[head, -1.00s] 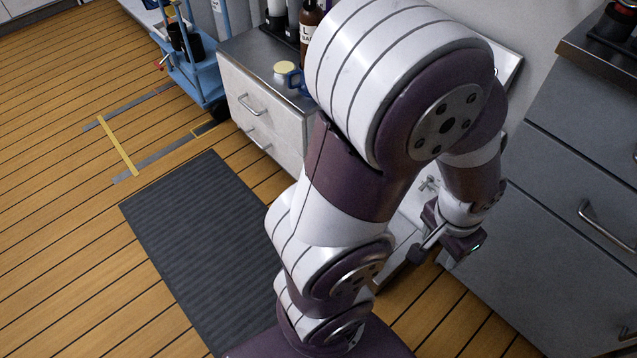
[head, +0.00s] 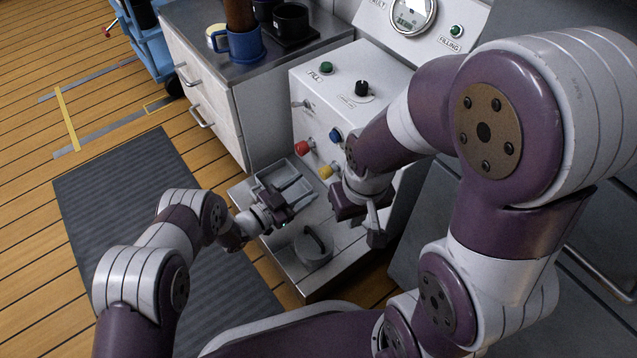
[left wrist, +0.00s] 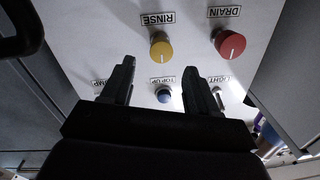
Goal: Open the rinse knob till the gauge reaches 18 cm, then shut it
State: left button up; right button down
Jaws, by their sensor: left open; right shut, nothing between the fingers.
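The yellow rinse knob (head: 327,171) is low on the front of the white panel (head: 310,88). In the left wrist view the knob (left wrist: 160,47) shows upside down under its RINSE label, ahead of and between my open fingers, apart from them. My left gripper (head: 293,196) is open and empty, in front of the knob and over the steel tray; its two fingers (left wrist: 158,85) show in the wrist view. The round gauge (head: 410,15) is at the top of the panel; its reading is too small to read. My right gripper (head: 376,236) is shut and empty, right of the rinse knob.
The red drain knob (head: 302,147) and the blue top-up button (head: 336,134) sit near the rinse knob. A black knob (head: 362,88) and green fill button (head: 327,67) are on top. A lidded pot (head: 313,248) stands below. A blue mug (head: 240,45) is on the counter.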

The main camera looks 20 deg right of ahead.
aim_at(322, 175)
pick_arm(q)
jog(key=b+x, duration=0.2)
jog(key=x, duration=0.3)
jog(key=shift+w+d+f+b, duration=0.1)
jog(key=shift+d+f+b, duration=0.1)
jog(key=shift+b, duration=0.15)
jog(key=shift+w+d+r, duration=0.2)
jog(key=shift+d+r, duration=0.05)
jog(key=shift+d, duration=0.2)
jog(key=c, duration=1)
jog(key=shift+r+n+p, duration=0.1)
jog(key=shift+n+p, duration=0.2)
jog(key=shift+n, duration=0.9)
jog(key=n, duration=0.3)
pick_arm(e)
notch_tip(322, 175, down, 3)
pick_arm(q)
jog(key=o, duration=1)
